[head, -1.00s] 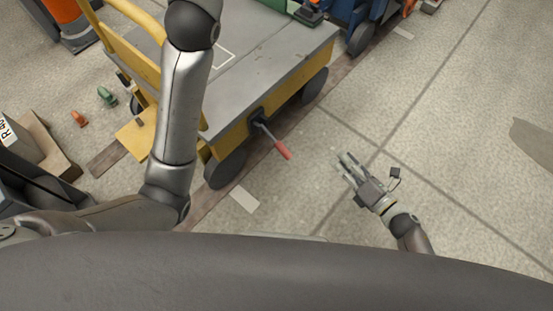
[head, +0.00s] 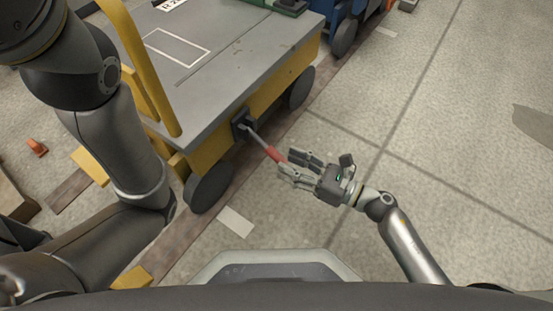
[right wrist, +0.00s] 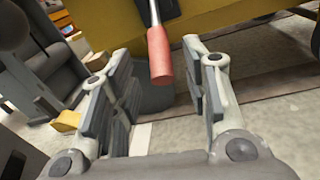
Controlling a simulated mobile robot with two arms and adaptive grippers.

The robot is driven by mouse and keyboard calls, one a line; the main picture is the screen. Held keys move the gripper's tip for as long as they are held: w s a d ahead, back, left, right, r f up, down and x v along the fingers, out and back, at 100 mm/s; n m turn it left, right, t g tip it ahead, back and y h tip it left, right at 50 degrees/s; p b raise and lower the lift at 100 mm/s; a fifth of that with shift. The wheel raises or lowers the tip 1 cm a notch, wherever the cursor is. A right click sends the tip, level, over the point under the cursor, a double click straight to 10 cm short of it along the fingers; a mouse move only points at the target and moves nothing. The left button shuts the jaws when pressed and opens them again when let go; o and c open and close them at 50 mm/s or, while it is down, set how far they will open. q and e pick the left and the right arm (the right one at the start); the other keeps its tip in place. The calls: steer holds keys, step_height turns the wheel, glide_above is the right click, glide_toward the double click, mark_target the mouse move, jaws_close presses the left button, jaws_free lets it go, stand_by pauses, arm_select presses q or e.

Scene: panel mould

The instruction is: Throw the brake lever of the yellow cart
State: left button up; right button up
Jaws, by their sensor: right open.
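The yellow cart (head: 255,95) has a grey deck and stands in the upper middle of the head view. Its brake lever (head: 262,141) sticks out from a dark mount on the near side and has a red grip. In the right wrist view the red grip (right wrist: 159,57) hangs between the fingers, toward their far ends. My right gripper (head: 287,168) is open, its fingertips around the end of the red grip; I cannot tell whether they touch it. The right fingers (right wrist: 160,90) are spread wide in the wrist view. My left gripper is not in view.
The cart's dark wheels (head: 208,188) stand beside a dark floor strip. A blue cart (head: 345,30) is behind at the top. A small orange cone (head: 37,147) lies at the left. The floor at the right is clear.

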mark_target(268, 148)
steer(key=shift+b+x, duration=0.5)
steer(key=shift+x, duration=1.75)
jaws_close()
